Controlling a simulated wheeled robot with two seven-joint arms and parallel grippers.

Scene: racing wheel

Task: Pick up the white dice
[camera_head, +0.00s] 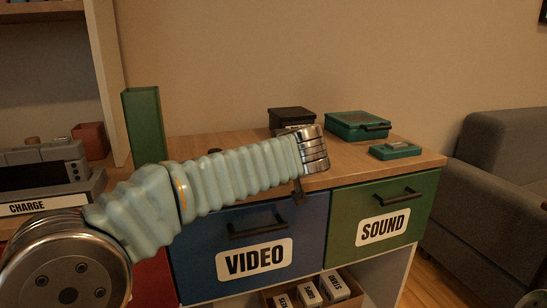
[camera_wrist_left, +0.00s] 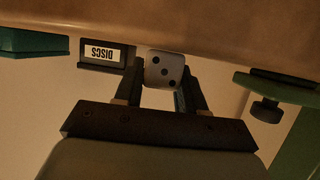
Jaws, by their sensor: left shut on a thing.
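The white dice (camera_wrist_left: 164,69) with black pips shows in the left wrist view, between the two dark fingers of my left gripper (camera_wrist_left: 162,80). The fingers are shut on its sides. The dice is close to the wooden top (camera_wrist_left: 200,22), and I cannot tell whether it touches it. In the head view my left arm reaches across the front of the cabinet and hides the dice and most of the gripper. My right gripper is in neither view.
A black box (camera_head: 291,116) and a green case (camera_head: 357,126) stand on the cabinet top (camera_head: 425,160), with a small green item (camera_head: 396,150) nearby. Below are the blue VIDEO drawer (camera_head: 300,225) and green SOUND drawer (camera_head: 345,225).

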